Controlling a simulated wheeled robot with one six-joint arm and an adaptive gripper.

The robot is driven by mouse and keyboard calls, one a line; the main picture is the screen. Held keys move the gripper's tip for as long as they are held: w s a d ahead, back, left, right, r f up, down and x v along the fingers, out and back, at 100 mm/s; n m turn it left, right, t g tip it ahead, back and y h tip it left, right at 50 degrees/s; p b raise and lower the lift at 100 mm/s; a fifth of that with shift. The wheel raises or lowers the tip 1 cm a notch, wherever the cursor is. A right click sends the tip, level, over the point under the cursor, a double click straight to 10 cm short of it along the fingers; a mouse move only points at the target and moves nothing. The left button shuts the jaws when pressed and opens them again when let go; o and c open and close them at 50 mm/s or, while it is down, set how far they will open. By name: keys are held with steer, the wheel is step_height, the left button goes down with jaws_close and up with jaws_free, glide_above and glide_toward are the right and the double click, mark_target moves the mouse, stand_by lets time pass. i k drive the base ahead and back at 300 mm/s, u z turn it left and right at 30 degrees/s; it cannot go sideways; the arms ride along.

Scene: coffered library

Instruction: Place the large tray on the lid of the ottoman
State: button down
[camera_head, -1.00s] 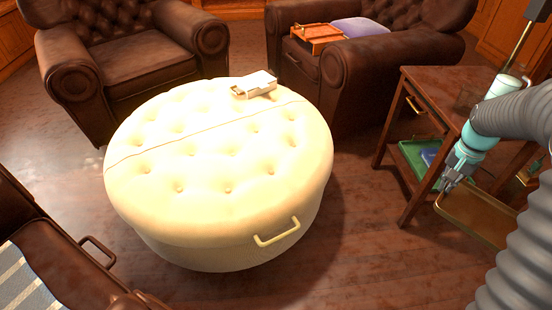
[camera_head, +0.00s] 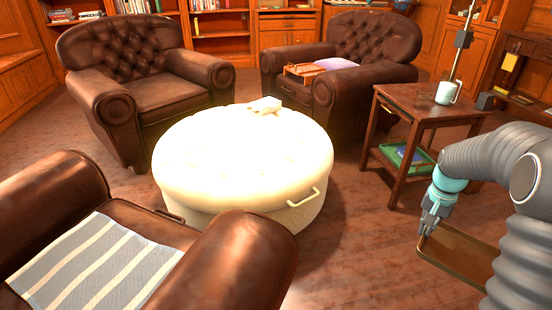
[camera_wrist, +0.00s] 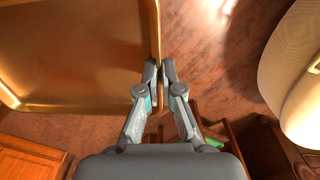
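The large tray (camera_head: 470,255) is flat and brass-coloured with a raised rim. My gripper (camera_head: 430,229) is shut on its rim, and the tray hangs over the floor at the lower right. In the wrist view my gripper's fingers (camera_wrist: 161,72) pinch the tray's right rim, and the tray (camera_wrist: 75,55) fills the upper left. The round cream ottoman (camera_head: 240,165) stands left of my gripper, well apart from the tray. Its lid is shut, with a handle (camera_head: 304,198) at the front right.
A brown armchair (camera_head: 250,265) with a striped throw (camera_head: 95,265) is in front of the ottoman. Armchairs stand behind it. Floor between ottoman and tray is clear.

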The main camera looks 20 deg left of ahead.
mark_target(261, 150)
steer(key=z, duration=0.35)
steer(key=i, duration=1.85)
steer(key=u, duration=1.8)
steer(key=i, duration=0.8)
steer(key=u, duration=1.45)
